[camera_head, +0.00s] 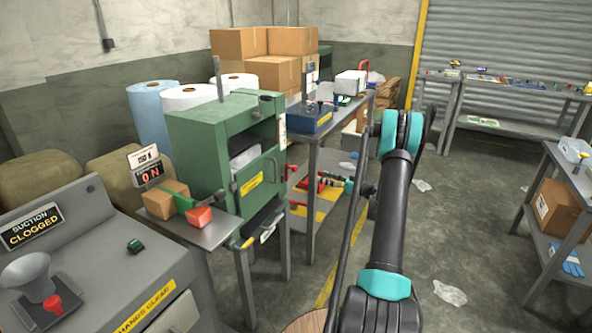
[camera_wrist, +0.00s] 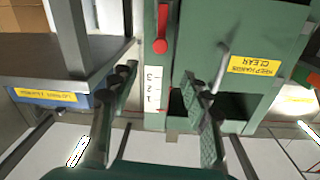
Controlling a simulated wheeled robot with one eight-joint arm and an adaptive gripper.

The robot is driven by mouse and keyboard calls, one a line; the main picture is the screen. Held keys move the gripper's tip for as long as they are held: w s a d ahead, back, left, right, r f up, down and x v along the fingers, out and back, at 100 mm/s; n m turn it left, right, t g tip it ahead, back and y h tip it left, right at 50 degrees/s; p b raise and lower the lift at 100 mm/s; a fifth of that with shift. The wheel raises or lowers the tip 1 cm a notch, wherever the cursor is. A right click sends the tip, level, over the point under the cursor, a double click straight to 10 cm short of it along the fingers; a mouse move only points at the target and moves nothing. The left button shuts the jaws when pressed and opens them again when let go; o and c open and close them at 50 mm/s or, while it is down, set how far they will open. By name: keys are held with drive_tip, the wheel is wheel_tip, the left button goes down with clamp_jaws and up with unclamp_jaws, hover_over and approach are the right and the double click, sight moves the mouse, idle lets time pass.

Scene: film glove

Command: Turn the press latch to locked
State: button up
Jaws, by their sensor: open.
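The green press (camera_head: 215,150) stands left of centre in the head view. A grey bar handle (camera_head: 272,168) sits on its front door, above a yellow label; I cannot tell for sure whether it is the latch. In the wrist view the press door (camera_wrist: 270,22) fills the upper right, with a grey handle (camera_wrist: 222,62) beside an upside-down yellow label.
A metal shelf table (camera_head: 318,135) with a blue box stands right behind the press. A grey suction machine (camera_head: 95,250) is at the front left.

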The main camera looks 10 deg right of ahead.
sight(296, 169)
drive_tip(key=x, duration=1.5)
drive_tip(key=shift+a, duration=0.2)
drive_tip(key=shift+c, duration=0.4)
clamp_jaws()
